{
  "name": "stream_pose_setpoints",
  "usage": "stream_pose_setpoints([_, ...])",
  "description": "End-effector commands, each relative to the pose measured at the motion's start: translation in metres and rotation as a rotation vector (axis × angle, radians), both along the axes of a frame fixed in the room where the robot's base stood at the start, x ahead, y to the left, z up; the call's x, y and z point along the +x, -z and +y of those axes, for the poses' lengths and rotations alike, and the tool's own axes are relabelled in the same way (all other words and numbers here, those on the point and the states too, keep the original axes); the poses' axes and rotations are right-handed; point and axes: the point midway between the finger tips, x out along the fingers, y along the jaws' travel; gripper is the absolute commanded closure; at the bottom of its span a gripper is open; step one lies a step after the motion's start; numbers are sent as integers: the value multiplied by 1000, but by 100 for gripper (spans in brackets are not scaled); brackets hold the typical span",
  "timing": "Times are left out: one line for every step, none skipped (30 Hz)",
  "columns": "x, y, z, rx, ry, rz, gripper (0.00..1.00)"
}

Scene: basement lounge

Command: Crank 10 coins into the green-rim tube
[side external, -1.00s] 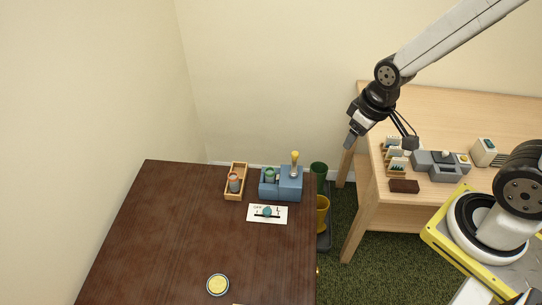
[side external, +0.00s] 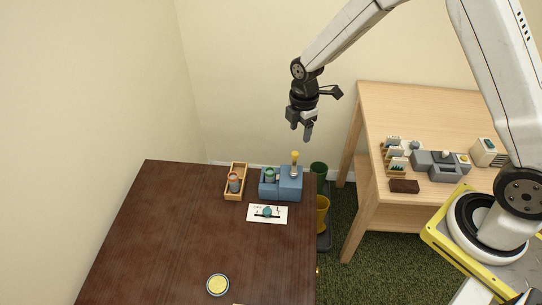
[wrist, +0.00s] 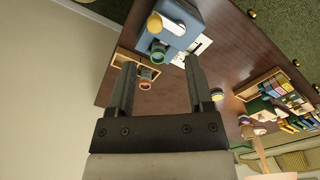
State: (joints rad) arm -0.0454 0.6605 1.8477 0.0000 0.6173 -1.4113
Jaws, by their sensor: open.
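The blue machine (side external: 291,186) stands at the back right corner of the dark table, with a yellow-knobbed crank (side external: 295,156) rising from it. The green-rim tube (side external: 270,173) sits upright at its left part; its rim also shows in the wrist view (wrist: 157,55). I cannot make out any coins in it. My gripper (side external: 301,130) is in the air above the crank, apart from it and pointing down. In the wrist view my gripper (wrist: 161,64) is open and empty, with the machine (wrist: 178,20) and knob (wrist: 154,22) beyond its fingertips.
A wooden tray (side external: 243,170) holding a red-rim tube (side external: 233,183) stands left of the machine. A white card (side external: 280,214) lies in front. A yellow disc (side external: 218,285) lies nearer. A pale desk (side external: 460,110) with grey equipment stands right. The table's middle is clear.

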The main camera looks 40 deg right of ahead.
Motion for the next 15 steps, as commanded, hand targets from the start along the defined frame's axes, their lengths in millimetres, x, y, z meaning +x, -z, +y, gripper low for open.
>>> stream_pose_setpoints([4,4,1,-1,-38,6,34])
stream_pose_setpoints([5,6,1,-1,-58,9,34])
stream_pose_setpoints([7,8,2,-2,-79,13,34])
stream_pose_setpoints([8,9,2,-2,-92,14,34])
stream_pose_setpoints([9,9,2,-2,-101,15,34])
stream_pose_setpoints([9,10,2,-2,-111,16,34])
stream_pose_setpoints([10,10,2,-2,-115,16,34])
stream_pose_setpoints([10,10,2,-2,-117,17,34])
stream_pose_setpoints([10,10,2,-2,-118,17,34])
stream_pose_setpoints([10,10,2,-2,-118,17,34])
stream_pose_setpoints([10,11,2,-2,-118,17,34])
stream_pose_setpoints([10,11,2,-2,-117,17,34])
stream_pose_setpoints([9,11,2,-2,-117,17,34])
stream_pose_setpoints([9,12,2,-2,-117,17,34])
stream_pose_setpoints([9,13,2,-2,-116,17,34])
